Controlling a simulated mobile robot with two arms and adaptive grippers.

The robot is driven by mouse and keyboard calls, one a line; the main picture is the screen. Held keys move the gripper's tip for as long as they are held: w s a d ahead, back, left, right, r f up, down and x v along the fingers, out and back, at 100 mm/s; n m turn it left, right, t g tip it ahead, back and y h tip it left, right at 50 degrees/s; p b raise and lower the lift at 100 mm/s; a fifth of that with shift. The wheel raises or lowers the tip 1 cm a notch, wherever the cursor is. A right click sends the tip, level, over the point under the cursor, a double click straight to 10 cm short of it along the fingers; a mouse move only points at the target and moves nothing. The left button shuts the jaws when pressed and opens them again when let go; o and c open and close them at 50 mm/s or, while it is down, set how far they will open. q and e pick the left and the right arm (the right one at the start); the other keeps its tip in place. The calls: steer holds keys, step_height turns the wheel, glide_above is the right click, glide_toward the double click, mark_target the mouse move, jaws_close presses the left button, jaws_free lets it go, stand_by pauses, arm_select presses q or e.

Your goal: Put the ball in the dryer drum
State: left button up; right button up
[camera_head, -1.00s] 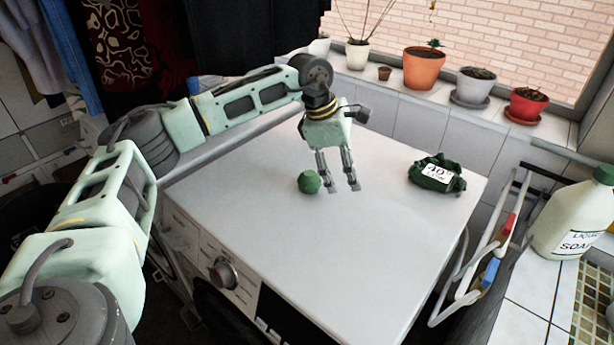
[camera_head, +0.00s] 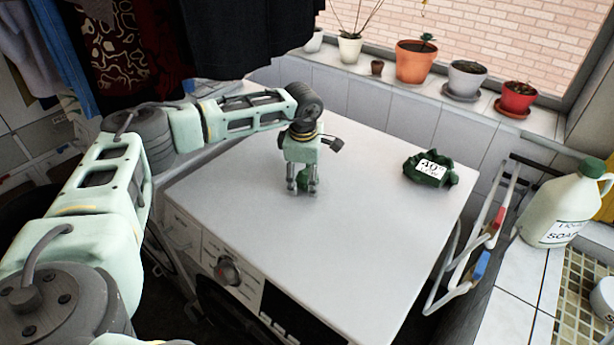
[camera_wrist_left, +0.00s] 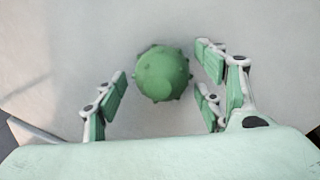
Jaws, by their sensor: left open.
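The green knobbed ball (camera_head: 304,180) rests on the white top of the machine, mostly hidden behind my left gripper in the head view. In the left wrist view the ball (camera_wrist_left: 162,74) lies between the open fingers, with a gap visible on both sides. My left gripper (camera_head: 303,188) points down at the ball and is open; it also shows in the left wrist view (camera_wrist_left: 160,90). The machine (camera_head: 228,272) has a front panel with a knob and the top of a dark round door below. The drum inside is hidden. My right gripper is not in view.
A dark green bundle (camera_head: 432,169) with a white 40° label lies at the right of the top. Potted plants (camera_head: 416,62) line the ledge behind. A white rack (camera_head: 470,268) and a soap bottle (camera_head: 562,205) stand at the right. The top's middle is clear.

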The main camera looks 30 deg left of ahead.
arm_select(q)
steer(key=c, duration=1.3)
steer(key=shift+r, duration=0.15)
steer(key=shift+c, duration=0.2)
